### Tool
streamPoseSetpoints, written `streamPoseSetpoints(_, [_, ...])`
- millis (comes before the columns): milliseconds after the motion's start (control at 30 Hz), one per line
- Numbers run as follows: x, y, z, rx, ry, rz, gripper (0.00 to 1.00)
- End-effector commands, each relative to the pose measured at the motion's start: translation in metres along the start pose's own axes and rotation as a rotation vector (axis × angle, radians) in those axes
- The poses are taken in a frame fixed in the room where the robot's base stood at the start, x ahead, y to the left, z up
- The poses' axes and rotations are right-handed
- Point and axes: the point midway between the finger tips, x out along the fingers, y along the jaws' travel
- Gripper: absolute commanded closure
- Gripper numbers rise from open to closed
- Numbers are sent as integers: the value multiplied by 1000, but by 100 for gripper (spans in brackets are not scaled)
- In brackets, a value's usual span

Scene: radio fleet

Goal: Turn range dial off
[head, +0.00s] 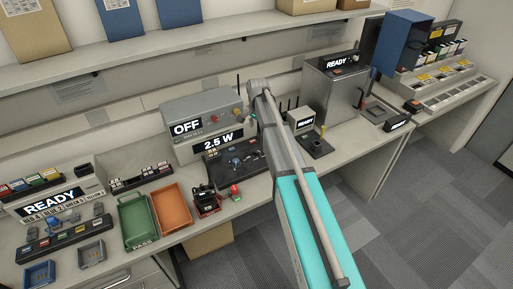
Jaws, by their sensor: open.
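A grey test unit (195,107) stands on the bench, left of my arm. Its upper display (186,127) reads OFF and its lower display (220,141) reads 2.5 W. The labels are too small to tell which of these is the range dial. My grey and teal arm rises from the lower right, its upper end just right of the unit. My gripper does not show.
A shelf (150,46) runs above the bench.

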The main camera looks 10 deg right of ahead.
Motion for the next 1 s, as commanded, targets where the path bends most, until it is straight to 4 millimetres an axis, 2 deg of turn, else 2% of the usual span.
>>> streamPoseSetpoints(100, [-2,-5,-3,19,0,0,24])
streamPoseSetpoints(567, [1,-4,-2,17,0,0,24])
streamPoseSetpoints(1000, [27,-5,-2,16,0,0,24])
